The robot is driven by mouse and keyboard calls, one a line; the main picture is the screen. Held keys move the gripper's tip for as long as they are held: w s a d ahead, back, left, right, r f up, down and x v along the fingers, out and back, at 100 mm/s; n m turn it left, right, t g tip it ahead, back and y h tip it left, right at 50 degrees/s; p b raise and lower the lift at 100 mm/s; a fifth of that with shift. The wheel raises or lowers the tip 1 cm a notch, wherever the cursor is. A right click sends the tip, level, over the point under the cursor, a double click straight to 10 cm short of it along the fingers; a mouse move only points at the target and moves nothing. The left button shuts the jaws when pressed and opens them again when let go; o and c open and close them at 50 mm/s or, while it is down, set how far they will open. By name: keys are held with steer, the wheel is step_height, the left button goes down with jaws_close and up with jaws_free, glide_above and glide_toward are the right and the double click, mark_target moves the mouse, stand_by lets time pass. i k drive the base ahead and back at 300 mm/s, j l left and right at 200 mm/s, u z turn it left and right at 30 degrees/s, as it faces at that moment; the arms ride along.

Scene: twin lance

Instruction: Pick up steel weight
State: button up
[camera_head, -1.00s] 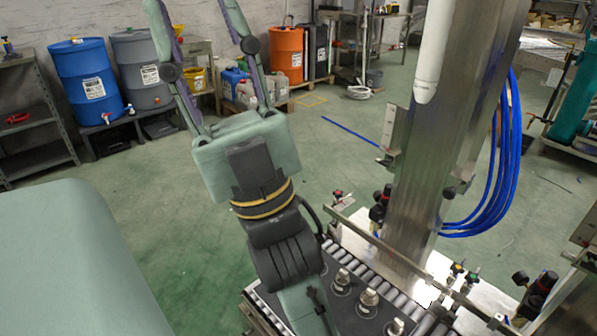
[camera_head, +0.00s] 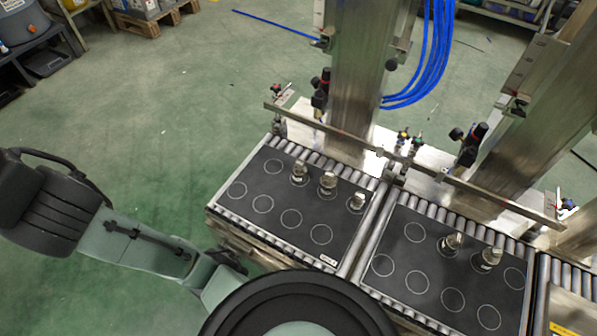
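Three small steel weights stand upright on the left black mat (camera_head: 253,190): one steel weight (camera_head: 299,172), a second (camera_head: 327,184) and a third (camera_head: 357,202), in a row along its far side. Two more steel weights, one (camera_head: 451,243) and another (camera_head: 487,259), stand on the right black mat (camera_head: 398,243). Both mats have white circles, several of them empty. My gripper is outside the picture. Only my arm links show, at the left and bottom, apart from the weights.
The mats lie on roller conveyors (camera_head: 375,228). A metal rail (camera_head: 340,135) with valves runs behind them, in front of tall steel columns (camera_head: 360,80). Blue hoses (camera_head: 440,60) hang by the column. Green floor at the left is clear.

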mark_target(300, 170)
steer(key=i+j+z, duration=0.2)
steer(key=j+z, duration=0.25)
steer(key=i+j+z, duration=0.2)
steer(key=j+z, duration=0.25)
steer(key=l, duration=0.1)
